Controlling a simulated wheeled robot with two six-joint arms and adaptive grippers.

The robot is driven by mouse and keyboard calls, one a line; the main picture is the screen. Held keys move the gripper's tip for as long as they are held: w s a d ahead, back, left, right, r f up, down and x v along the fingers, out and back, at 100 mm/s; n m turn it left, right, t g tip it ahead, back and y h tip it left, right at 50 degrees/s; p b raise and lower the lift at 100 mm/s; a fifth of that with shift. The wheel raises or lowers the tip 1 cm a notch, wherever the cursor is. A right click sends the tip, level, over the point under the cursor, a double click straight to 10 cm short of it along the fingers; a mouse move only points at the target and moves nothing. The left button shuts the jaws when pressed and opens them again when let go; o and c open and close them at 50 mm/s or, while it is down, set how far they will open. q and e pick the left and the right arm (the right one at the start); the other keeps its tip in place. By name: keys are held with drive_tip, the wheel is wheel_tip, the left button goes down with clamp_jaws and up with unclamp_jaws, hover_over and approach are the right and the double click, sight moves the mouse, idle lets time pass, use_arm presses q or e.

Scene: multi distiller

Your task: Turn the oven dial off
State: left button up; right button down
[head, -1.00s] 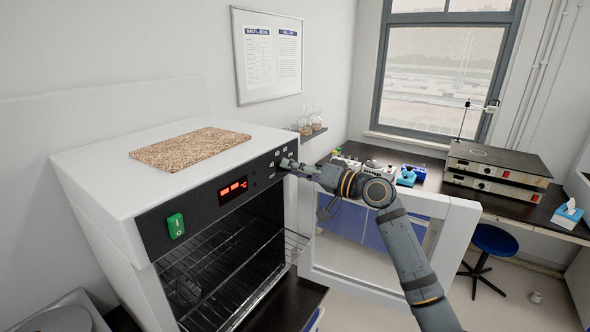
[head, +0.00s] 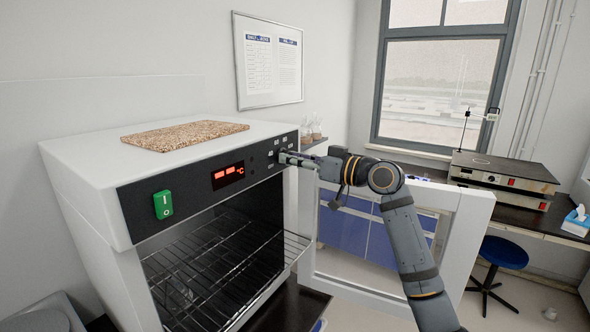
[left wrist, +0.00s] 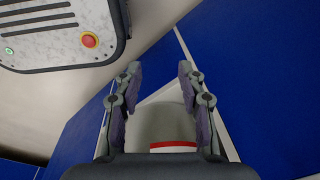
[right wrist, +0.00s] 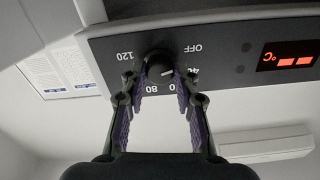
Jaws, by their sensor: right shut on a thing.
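The oven (head: 75,165) stands at the left of the head view with its door open. Its black dial (right wrist: 159,66) is on the front panel, ringed by labels including OFF, 40, 80 and 120 that appear upside down in the right wrist view. The dial's white mark points roughly toward the 40 label, not at OFF. My right gripper (right wrist: 160,78) is shut on the dial, one finger on each side. In the head view the gripper (head: 290,157) hides the dial. My left gripper (left wrist: 160,70) is open and empty, seen only in the left wrist view.
The open glass door (head: 465,240) stands right of the oven, below my right arm. The red display (head: 228,175) and green switch (head: 163,204) are lit. A rack (head: 290,250) juts from the oven. A speckled board (head: 185,135) lies on top.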

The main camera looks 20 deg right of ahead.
drive_tip(key=shift+f+n+b, duration=0.1)
drive_tip(key=shift+n+b, duration=0.4)
drive_tip(key=shift+n, duration=0.3)
drive_tip(key=c, duration=1)
unclamp_jaws()
drive_tip(key=v, duration=1.2)
